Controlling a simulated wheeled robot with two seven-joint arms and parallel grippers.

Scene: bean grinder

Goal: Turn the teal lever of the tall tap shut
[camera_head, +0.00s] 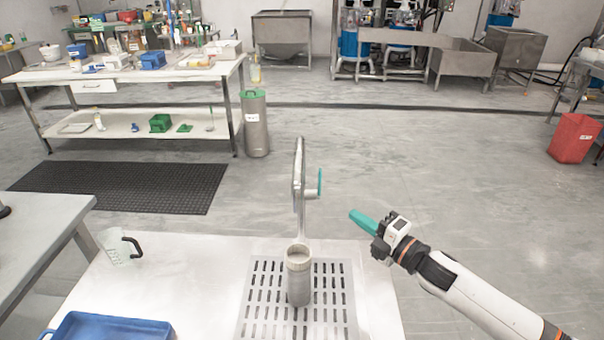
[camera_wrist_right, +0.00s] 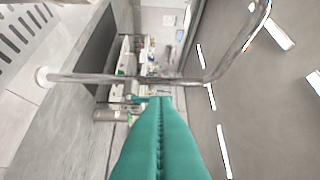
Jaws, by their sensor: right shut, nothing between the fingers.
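The tall metal tap (camera_head: 299,165) stands behind the slotted drip grate. Its teal lever (camera_head: 319,182) is upright on the tap's right side. My right gripper (camera_head: 354,216) is to the right of the tap and a little lower in the picture, its teal fingers shut and empty, pointing left toward it. A gap shows between fingertips and lever. In the right wrist view the shut fingers (camera_wrist_right: 158,105) point at the tap's pipe (camera_wrist_right: 110,78), which lies sideways across the picture. My left gripper is not in view.
A grey cylindrical container (camera_head: 299,280) stands on the drip grate (camera_head: 257,310) in front of the tap. A clear jug (camera_head: 118,250) with a black handle and a blue tray (camera_head: 105,328) are on the left of the steel table. The space right of the tap is free apart from my arm.

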